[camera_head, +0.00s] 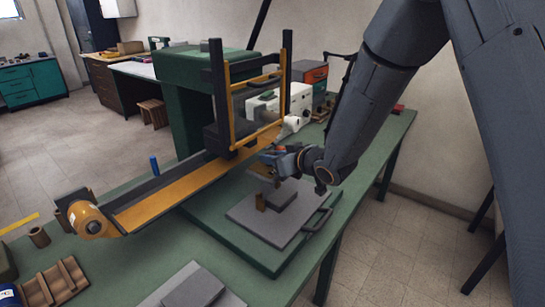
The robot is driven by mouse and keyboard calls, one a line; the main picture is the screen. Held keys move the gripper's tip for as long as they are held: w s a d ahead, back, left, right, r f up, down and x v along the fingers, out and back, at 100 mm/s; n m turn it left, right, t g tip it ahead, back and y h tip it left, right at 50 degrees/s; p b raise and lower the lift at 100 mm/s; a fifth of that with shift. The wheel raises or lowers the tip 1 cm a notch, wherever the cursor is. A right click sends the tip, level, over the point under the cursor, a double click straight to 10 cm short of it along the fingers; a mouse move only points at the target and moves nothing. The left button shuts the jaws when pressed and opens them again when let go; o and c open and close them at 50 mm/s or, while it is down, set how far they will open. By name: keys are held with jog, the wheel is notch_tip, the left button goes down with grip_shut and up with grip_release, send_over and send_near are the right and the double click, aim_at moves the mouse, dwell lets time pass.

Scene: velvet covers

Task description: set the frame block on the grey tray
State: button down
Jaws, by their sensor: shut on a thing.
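The grey tray (243,212), a flat plate with a dark handle on its right side, lies on a green base on the workbench. My gripper (272,162) is over the tray's far part, pointing down and to the left. It is shut on a grey block, which I take to be the frame block (283,193). The block is at or just above the tray; I cannot tell whether it touches. The fingers and the block's upper part are small and partly merged in this view.
A long orange-topped conveyor (180,190) with an upright frame (231,100) runs behind the tray. A grey plate (195,288) and a brown ribbed rack (53,282) lie near the front edge.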

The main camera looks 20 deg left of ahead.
jog(key=shift+r, duration=0.1)
jog(key=c, duration=1.5)
grip_release()
jog(key=shift+o, duration=0.2)
